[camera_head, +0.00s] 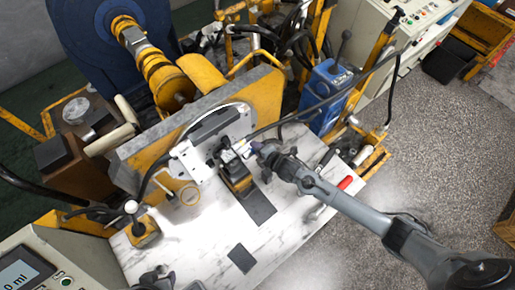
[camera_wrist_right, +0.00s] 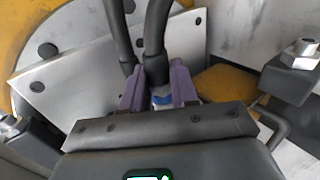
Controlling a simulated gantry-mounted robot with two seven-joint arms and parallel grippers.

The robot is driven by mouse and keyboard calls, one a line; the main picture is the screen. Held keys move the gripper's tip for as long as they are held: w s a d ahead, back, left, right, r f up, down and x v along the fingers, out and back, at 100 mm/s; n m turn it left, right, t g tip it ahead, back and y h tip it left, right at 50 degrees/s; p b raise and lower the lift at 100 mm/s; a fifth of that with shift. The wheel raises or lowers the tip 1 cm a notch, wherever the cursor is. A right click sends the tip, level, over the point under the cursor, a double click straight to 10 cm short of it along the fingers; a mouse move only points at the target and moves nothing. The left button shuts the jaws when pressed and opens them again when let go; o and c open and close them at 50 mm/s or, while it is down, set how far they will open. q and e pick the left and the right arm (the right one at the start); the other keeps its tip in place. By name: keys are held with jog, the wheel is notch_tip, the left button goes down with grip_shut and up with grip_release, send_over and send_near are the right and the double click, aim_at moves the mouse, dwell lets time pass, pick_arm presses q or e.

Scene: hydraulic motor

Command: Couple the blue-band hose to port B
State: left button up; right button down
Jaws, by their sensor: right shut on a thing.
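My right gripper (camera_head: 257,147) is near the middle of the head view, beside the white block (camera_head: 195,160) at the yellow machine. A second black hose (camera_wrist_right: 119,40) runs close to the left finger. The hose's end is hidden behind the gripper body. I cannot make out port B or its label.
A yellow-and-black fixture (camera_head: 236,178) stands on the marbled bench (camera_head: 205,235) just left of my right gripper. A blue container (camera_head: 326,95) stands behind to the right. A red-handled tool (camera_head: 345,183) lies near the bench's right edge. The bench's front is mostly clear.

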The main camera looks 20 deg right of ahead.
dwell(0.3)
jog(key=shift+s+a, duration=0.15)
jog(key=shift+a, duration=0.35)
dwell(0.5)
jog(key=shift+a, duration=0.25)
jog(key=c, duration=0.9)
grip_release()
jog(key=shift+o, duration=0.6)
jog(key=shift+s, duration=0.1)
jog(key=shift+r+p, duration=0.1)
jog(key=shift+p, duration=0.2)
jog(key=shift+c, duration=0.3)
